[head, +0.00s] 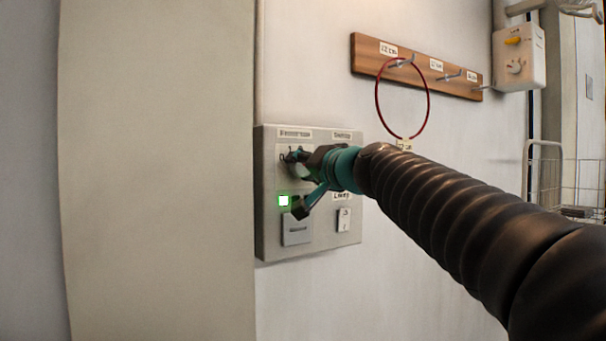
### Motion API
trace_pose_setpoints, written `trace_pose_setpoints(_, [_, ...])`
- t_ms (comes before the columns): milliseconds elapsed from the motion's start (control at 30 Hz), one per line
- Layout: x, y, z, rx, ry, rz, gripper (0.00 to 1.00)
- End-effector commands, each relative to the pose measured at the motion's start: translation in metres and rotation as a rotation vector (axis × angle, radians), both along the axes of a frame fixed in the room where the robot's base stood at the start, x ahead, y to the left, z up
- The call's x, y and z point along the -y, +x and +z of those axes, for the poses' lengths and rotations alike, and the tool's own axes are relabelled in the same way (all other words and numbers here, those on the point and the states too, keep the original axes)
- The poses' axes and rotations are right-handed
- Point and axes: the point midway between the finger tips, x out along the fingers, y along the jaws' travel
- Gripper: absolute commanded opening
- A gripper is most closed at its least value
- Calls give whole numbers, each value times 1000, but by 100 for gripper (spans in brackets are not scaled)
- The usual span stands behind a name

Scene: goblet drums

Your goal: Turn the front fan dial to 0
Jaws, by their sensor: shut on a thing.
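A grey control panel (270,240) is fixed to the white wall in the middle of the head view. My gripper (296,182) is at the upper left of the panel, shut on a dial there. The gripper hides most of the dial, so its pointer and setting cannot be read. A small "0" mark seems to show just left of the gripper. The label (294,133) above the dial is too small to read surely.
A lit green light (284,201), a grey rocker plate (297,231) and a small switch (344,220) sit lower on the panel. A wooden hook rail (365,54) with a red ring (428,104) hangs above right.

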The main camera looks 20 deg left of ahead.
Motion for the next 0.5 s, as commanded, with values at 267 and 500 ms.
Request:
trace_pose_setpoints(267, [0, 0, -6, 165, -137, -1, 8])
trace_pose_setpoints(500, [0, 0, -5, 304, -258, 0, 8])
